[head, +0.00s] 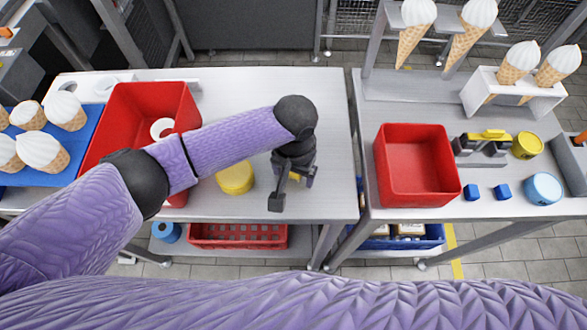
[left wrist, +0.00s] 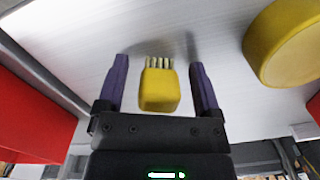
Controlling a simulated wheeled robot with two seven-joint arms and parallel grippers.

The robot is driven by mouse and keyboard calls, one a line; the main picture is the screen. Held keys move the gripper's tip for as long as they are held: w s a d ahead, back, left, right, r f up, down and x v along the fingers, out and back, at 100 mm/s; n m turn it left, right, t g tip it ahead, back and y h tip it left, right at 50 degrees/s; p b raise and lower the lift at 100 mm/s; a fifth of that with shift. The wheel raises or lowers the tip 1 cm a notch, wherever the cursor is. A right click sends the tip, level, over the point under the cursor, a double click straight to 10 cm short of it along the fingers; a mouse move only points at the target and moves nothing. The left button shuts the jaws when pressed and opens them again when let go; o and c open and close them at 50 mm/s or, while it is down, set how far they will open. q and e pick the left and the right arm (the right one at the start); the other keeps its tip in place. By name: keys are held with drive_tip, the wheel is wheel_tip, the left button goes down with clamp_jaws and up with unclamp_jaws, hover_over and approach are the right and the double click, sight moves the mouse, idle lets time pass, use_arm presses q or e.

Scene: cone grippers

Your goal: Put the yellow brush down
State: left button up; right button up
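The yellow brush (left wrist: 159,90) shows in the left wrist view, with its pale bristles toward the top of the picture. It is between the two fingers of my left gripper (left wrist: 159,85), with a gap on each side. In the head view my left gripper (head: 291,192) is low over the right part of the left metal table (head: 330,130), pointing down. Only a small yellow bit of the brush (head: 310,180) shows beside it there. Whether the brush touches the table is hard to tell. My right gripper is not in view.
A yellow round block (head: 235,178) stands left of my left gripper. A red bin (head: 130,115) is farther left, beside a blue tray of ice-cream cones (head: 40,150). A gap separates the right table, which holds a red bin (head: 417,165) and two blue cubes (head: 502,191).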

use_arm(q)
drive_tip(key=shift+r, duration=0.15)
wheel_tip(320, 180, up, 12)
drive_tip(key=p, duration=0.4)
drive_tip(key=shift+w, duration=0.2)
